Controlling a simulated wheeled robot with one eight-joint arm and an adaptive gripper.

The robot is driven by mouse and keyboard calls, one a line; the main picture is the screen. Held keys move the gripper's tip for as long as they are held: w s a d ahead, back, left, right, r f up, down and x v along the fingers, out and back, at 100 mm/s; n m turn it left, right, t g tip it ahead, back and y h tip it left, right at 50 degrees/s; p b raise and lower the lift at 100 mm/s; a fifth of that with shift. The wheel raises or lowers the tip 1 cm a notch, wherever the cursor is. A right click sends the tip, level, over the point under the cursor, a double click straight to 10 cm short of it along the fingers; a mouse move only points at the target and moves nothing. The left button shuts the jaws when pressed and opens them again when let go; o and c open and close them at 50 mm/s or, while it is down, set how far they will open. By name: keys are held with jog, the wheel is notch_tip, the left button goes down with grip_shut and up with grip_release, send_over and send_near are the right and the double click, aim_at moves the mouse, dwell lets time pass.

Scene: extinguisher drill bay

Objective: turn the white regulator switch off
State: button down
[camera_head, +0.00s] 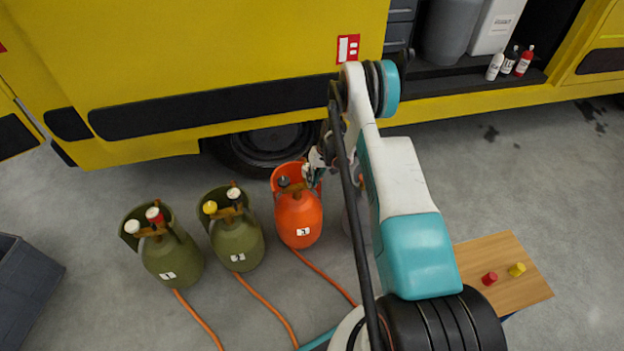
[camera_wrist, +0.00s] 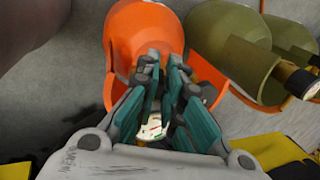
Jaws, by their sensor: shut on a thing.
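My gripper (camera_head: 314,168) is at the top of the orange cylinder (camera_head: 299,222), on its right side in the head view. In the wrist view the teal fingers of my gripper (camera_wrist: 165,65) are closed together over the orange cylinder (camera_wrist: 142,35). A small white piece with red and green marks, seemingly the white regulator switch (camera_wrist: 152,128), shows between the fingers; they hide most of it. Which way the switch is turned cannot be told. A dark knob (camera_head: 284,182) sits on the orange cylinder, left of my gripper.
Two green cylinders, one (camera_head: 172,258) with white and red knobs and one (camera_head: 238,246) with yellow and white knobs, stand to the left. Orange hoses (camera_head: 265,310) run along the floor. A yellow truck (camera_head: 200,50) stands close behind. A wooden board (camera_head: 505,268) holds red and yellow caps.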

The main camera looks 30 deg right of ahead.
jog(key=shift+d+t+y, duration=0.2)
jog(key=shift+t+y, duration=0.1)
jog(key=shift+y, duration=0.9)
jog(key=c, duration=1.7)
grip_release()
jog(key=v, duration=1.2)
jog(key=shift+s+d+f, duration=0.1)
